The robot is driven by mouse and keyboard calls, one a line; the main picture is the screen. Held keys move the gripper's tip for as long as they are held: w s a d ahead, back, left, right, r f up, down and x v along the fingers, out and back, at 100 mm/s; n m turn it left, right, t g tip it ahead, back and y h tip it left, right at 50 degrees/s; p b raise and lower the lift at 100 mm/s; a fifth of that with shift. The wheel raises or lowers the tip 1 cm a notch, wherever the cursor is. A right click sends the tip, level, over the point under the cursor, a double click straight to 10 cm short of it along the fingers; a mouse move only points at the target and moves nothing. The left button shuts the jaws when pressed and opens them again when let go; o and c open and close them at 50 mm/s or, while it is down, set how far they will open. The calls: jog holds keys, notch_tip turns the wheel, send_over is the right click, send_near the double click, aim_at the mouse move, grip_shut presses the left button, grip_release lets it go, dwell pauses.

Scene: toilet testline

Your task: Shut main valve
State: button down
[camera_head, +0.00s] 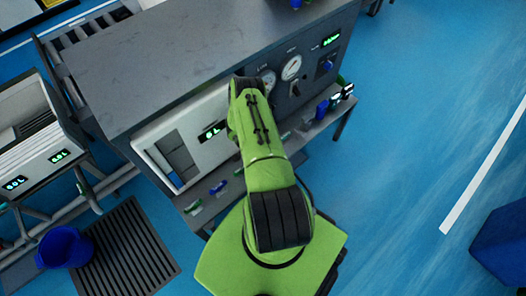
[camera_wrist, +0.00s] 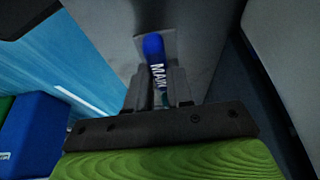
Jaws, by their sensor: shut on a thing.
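The main valve handle (camera_wrist: 155,58) is blue, with the word "MAIN" in white along it. In the wrist view it stands out from a grey plate (camera_wrist: 183,43) on a panel. My gripper (camera_wrist: 162,90) has its two dark fingers on either side of the handle, shut on its near part. The blue far end of the handle shows beyond the fingertips. In the head view my green arm reaches to the front of the grey test bench (camera_head: 190,65), and my gripper is hidden behind the arm.
The bench front carries a round gauge (camera_head: 291,68), a blue switch (camera_head: 327,66) and a white unit reading "0L" (camera_head: 211,133). A low shelf below holds small parts. Open blue floor lies at the right.

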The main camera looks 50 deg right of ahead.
dwell(0.4)
jog(key=c, duration=1)
grip_release()
jog(key=p+v, duration=0.5)
jog(key=v, duration=1)
jog(key=shift+w+r, duration=0.2)
jog(key=shift+r, duration=0.15)
